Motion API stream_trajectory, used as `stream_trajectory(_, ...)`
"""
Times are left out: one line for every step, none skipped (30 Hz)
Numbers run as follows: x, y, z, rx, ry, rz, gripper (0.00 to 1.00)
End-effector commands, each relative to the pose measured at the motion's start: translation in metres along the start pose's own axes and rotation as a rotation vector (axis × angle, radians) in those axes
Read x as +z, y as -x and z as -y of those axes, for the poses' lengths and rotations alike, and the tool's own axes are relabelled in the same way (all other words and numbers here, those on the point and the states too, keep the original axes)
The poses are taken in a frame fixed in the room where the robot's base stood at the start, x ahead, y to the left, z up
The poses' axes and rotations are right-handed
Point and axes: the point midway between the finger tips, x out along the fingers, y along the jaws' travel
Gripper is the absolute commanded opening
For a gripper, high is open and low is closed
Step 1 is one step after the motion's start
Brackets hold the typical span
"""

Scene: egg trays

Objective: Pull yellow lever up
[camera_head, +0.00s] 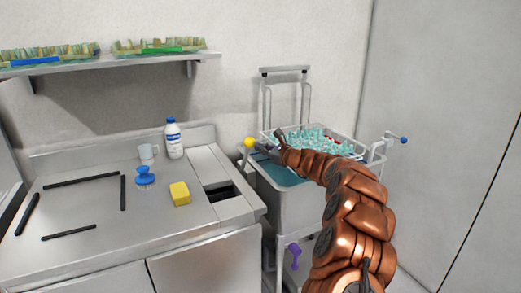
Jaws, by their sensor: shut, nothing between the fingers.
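The yellow lever shows as a round yellow knob (249,142) at the left side of the grey basin unit, level with its rim. My gripper (262,146) is just right of the knob, at the end of my copper-coloured arm that reaches in from the lower right. Its fingers are shut and hold nothing. They look very close to the knob, but I cannot tell whether they touch it. The lever's shaft is mostly hidden behind the gripper and the rim.
The basin unit (297,205) holds blue liquid and a rack of teal items. A blue-knobbed lever (403,140) is at its right, a purple handle (294,250) below.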

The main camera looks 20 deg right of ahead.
Motion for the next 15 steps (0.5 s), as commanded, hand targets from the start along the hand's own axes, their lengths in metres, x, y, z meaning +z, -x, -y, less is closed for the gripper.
stream_trajectory(-0.011, 0.007, 0.003, -0.006, -0.002, -0.004, 0.00)
stream_trajectory(-0.015, 0.011, 0.004, -0.006, -0.002, -0.005, 0.00)
stream_trajectory(-0.022, 0.017, 0.005, -0.008, -0.003, -0.007, 0.00)
stream_trajectory(-0.023, 0.021, 0.007, -0.010, -0.004, -0.008, 0.00)
stream_trajectory(-0.021, 0.026, 0.007, -0.010, -0.004, -0.008, 0.00)
stream_trajectory(-0.021, 0.031, 0.007, -0.010, -0.006, -0.009, 0.00)
stream_trajectory(-0.022, 0.035, 0.007, -0.009, -0.008, -0.010, 0.00)
stream_trajectory(-0.022, 0.039, 0.007, -0.008, -0.008, -0.011, 0.00)
stream_trajectory(-0.022, 0.044, 0.007, -0.008, -0.008, -0.011, 0.00)
stream_trajectory(-0.021, 0.049, 0.007, -0.010, -0.007, -0.010, 0.00)
stream_trajectory(-0.021, 0.053, 0.008, -0.010, -0.006, -0.010, 0.00)
stream_trajectory(-0.020, 0.059, 0.009, -0.011, -0.005, -0.011, 0.00)
stream_trajectory(-0.020, 0.063, 0.009, -0.012, -0.005, -0.010, 0.00)
stream_trajectory(-0.020, 0.067, 0.009, -0.011, -0.005, -0.011, 0.00)
stream_trajectory(-0.021, 0.073, 0.009, -0.011, -0.006, -0.012, 0.00)
